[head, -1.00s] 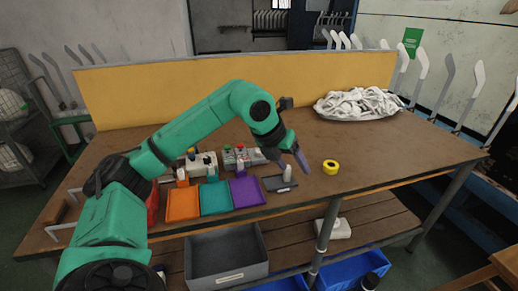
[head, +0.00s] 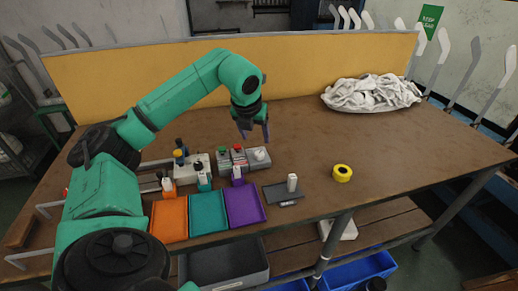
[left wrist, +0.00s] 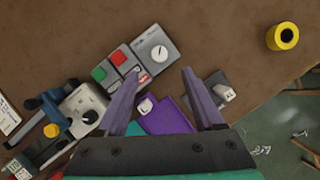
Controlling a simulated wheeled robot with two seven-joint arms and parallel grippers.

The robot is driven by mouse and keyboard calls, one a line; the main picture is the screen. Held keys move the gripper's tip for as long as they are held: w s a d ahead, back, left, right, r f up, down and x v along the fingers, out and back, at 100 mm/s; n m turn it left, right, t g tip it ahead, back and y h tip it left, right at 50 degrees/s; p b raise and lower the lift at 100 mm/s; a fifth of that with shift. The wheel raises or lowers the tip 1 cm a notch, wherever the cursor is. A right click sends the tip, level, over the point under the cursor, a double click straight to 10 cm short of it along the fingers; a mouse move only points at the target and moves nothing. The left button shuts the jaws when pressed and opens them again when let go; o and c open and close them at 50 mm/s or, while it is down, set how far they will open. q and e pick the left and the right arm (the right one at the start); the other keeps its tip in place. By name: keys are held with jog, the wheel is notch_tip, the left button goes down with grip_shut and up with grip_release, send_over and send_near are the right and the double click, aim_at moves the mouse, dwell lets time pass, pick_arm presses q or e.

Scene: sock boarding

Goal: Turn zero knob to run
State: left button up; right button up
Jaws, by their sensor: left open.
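A grey control box (head: 238,159) stands on the table with a green button, a red button and a white round knob (head: 260,153) at its right end. In the left wrist view the white knob (left wrist: 159,53) has a dark pointer line and a small marked panel; the lettering is too small to read. A white device with a black knob (left wrist: 90,117) stands left of it. My left gripper (head: 254,132) is open and empty, above and behind the control box. Its two purple fingers (left wrist: 163,98) are apart, with the white knob beyond them. I cannot see my right gripper.
Orange (head: 169,220), teal (head: 209,213) and purple (head: 245,206) trays lie in front of the box. A dark tray (head: 283,194) with a white piece and a yellow tape roll (head: 343,173) are to the right. White cloth (head: 372,93) lies at the back right.

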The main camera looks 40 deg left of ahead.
aim_at(260, 152)
pick_arm(q)
jog(key=x, duration=0.9)
jog(key=shift+w+a, duration=0.1)
jog(key=shift+w+f, duration=0.15)
jog(key=shift+f, duration=0.25)
grip_shut()
pick_arm(e)
jog(key=shift+w+a+r, duration=0.3)
jog(key=shift+w, duration=0.15)
